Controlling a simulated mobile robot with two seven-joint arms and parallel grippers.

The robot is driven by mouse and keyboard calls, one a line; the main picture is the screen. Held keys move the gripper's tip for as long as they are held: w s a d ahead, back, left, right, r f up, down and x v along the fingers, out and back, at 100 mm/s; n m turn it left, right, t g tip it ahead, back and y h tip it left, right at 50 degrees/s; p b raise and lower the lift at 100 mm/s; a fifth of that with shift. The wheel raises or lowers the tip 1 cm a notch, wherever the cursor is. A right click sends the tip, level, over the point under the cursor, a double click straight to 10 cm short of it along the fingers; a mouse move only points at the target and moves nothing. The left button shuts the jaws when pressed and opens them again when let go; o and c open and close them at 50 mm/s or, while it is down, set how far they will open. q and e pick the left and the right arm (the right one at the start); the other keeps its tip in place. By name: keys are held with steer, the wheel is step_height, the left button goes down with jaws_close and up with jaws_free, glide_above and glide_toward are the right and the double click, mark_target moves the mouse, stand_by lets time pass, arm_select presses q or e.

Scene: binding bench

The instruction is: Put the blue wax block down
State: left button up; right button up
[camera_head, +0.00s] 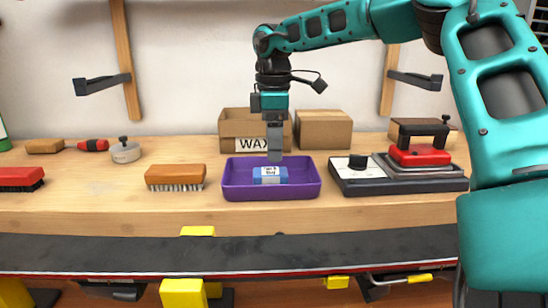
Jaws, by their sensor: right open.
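The blue wax block (258,180), with a white label, lies inside the purple tray (236,193) on the bench. My right gripper (274,158) hangs down above the tray, its fingertips close over the block. I see its fingers nearly edge-on. It is open, and the block rests on the tray floor beneath it. Whether a fingertip still touches the block cannot be told. My left gripper is not in view.
A cardboard box marked WAX (229,128) and another carton (324,130) stand behind the tray. A wooden brush (175,173) lies to its left, and a black device with a red iron (420,156) stands right. Bare bench (110,205) lies front left.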

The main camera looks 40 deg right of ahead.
mark_target(274, 171)
step_height(274, 171, up, 6)
steer(key=p, duration=0.1)
steer(key=shift+r, duration=0.25)
stand_by(0.4)
